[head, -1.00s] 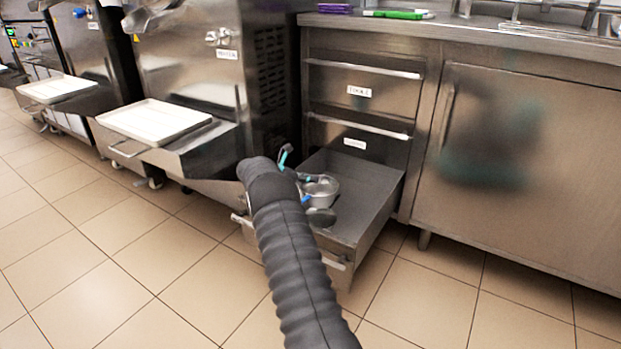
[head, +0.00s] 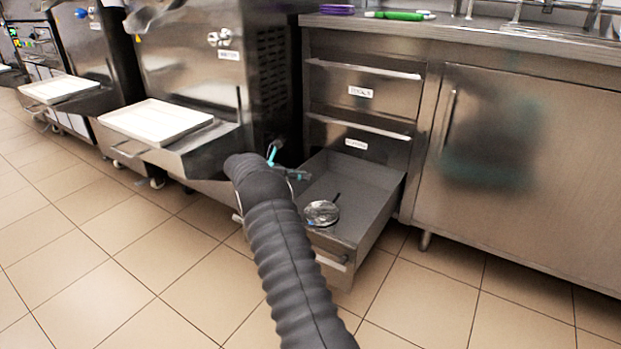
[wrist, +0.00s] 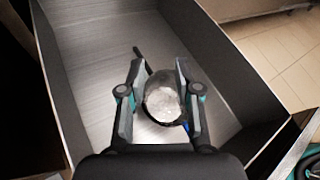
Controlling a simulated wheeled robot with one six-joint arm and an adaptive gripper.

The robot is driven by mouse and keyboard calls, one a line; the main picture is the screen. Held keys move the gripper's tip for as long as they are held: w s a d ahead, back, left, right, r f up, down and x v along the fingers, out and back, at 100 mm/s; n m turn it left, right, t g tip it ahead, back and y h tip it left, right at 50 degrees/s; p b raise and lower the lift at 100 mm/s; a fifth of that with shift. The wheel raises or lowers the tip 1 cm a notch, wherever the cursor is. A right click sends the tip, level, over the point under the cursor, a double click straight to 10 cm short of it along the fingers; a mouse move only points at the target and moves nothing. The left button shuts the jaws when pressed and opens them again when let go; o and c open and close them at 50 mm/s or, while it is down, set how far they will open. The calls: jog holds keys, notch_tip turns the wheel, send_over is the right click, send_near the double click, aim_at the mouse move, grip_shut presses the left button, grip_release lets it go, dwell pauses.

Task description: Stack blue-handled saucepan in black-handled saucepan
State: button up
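A round metal saucepan shape (head: 321,212) sits in the open drawer (head: 372,208), with a black handle (head: 336,196) pointing up and back. In the wrist view, a bright metal pan interior (wrist: 163,101) shows inside a dark rim, with the black handle (wrist: 137,52) at upper left and a bit of blue handle (wrist: 186,127) at lower right. The blue-handled saucepan appears to sit in the black-handled one; how level it sits is unclear. My gripper (wrist: 161,68) is open above them, its fingers apart on either side of the pans in view. In the head view, my arm partly hides it.
The drawer walls (wrist: 250,60) surround the pans, with bare drawer floor behind them. Closed drawers (head: 360,92) are above and a cabinet door (head: 530,150) is at right. A freezer with a white tray (head: 155,121) stands at left.

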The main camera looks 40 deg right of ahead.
jog(key=v, duration=0.7)
jog(key=s+a+r+m+t+y, duration=0.25)
jog(key=s+a+r+m, duration=0.25)
jog(key=s+a+r, duration=0.4)
jog(key=s+a+r+m+t+y, duration=0.1)
jog(key=s+a+r+m+y, duration=0.3)
jog(key=s+a+r, duration=0.45)
jog(key=s+a+f+m+t+y, duration=0.1)
jog(key=s+a+m, duration=0.4)
jog(key=s, duration=0.9)
jog(key=s+a+f+m+t+y, duration=0.2)
jog(key=s+a+m+t+y, duration=0.2)
jog(key=s, duration=1)
jog(key=a+y, duration=0.2)
jog(key=a, duration=0.1)
jog(key=shift+s+a+m+p, duration=0.25)
jog(key=shift+a+m+p, duration=0.15)
notch_tip(320, 180, up, 8)
jog(key=p, duration=0.8)
